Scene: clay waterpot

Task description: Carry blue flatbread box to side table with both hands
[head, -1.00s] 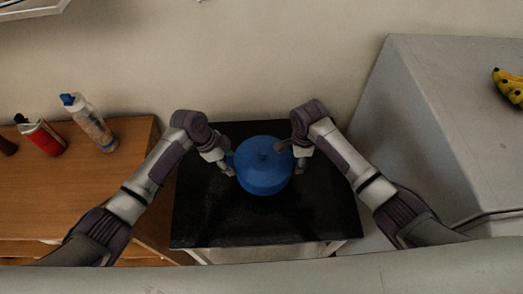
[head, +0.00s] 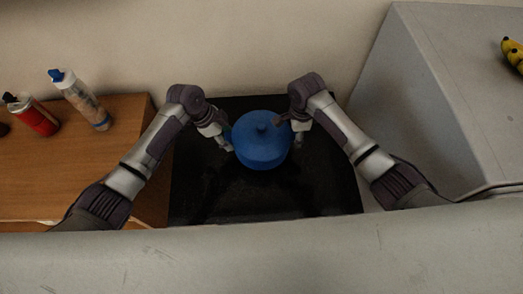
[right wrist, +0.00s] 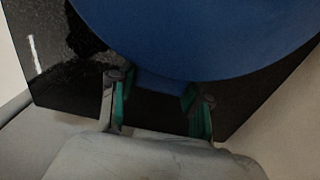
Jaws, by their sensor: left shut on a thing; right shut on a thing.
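The blue flatbread box (head: 262,146) is round with a lidded top and a small knob. It is upright over the black side table (head: 200,192); I cannot tell whether it rests on the top or hangs just above it. My left gripper (head: 229,140) is shut on its left side. My right gripper (head: 291,133) is shut on its right side. In the right wrist view the box (right wrist: 200,35) fills the top, and the fingers of my right gripper (right wrist: 158,100) stand either side of a blue handle-like part. The left fingertips are partly hidden against the box.
A wooden cabinet (head: 60,180) on the left bears a red can (head: 38,118) and a clear bottle with a blue cap (head: 82,102). A grey cabinet or fridge (head: 440,110) stands close on the right, with bananas (head: 514,52) on top. A wall is behind the table.

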